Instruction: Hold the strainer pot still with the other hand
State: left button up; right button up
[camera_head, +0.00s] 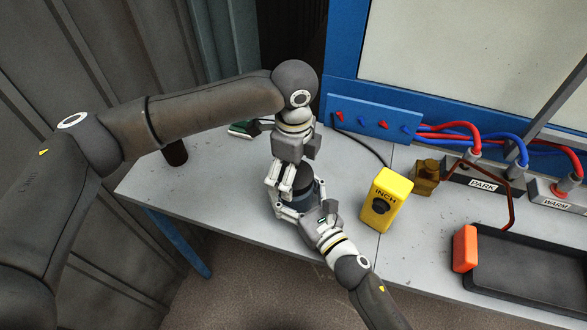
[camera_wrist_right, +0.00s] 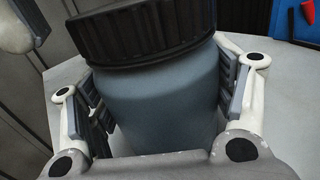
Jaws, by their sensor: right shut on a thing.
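The strainer pot (camera_head: 303,190) is a small upright blue-grey cylinder with a ribbed black lid, standing on the grey bench top. It fills the middle of the right wrist view (camera_wrist_right: 160,105). My right gripper (camera_head: 308,207) comes in from the front right and is shut on the pot's body, one finger pad on each side below the lid. My left gripper (camera_head: 286,172) reaches down from above at the pot's left and top. Part of it shows at the upper left of the right wrist view. Its fingertips are partly hidden, and I cannot tell whether they touch the lid.
Farther right are PARK and WARM sockets with red and blue hoses, a black tray (camera_head: 530,262) and an orange block (camera_head: 465,248). The bench's left part is mostly clear.

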pick_arm(q)
jog(key=shift+r, duration=0.1)
jog(key=shift+r, duration=2.15)
jog(key=shift+c, duration=0.4)
jog(key=n, duration=0.1)
jog(key=r+n, duration=0.1)
jog(key=n, duration=0.2)
jog(key=shift+d+r, duration=0.1)
jog(key=shift+r, duration=0.2)
jog(key=n, duration=0.2)
jog(key=r+n, duration=0.1)
jog(key=n, duration=0.1)
jog(key=r+n, duration=0.1)
jog(key=n, duration=0.1)
jog(key=shift+n, duration=0.3)
jog(key=shift+f, duration=0.1)
jog(key=shift+f, duration=4)
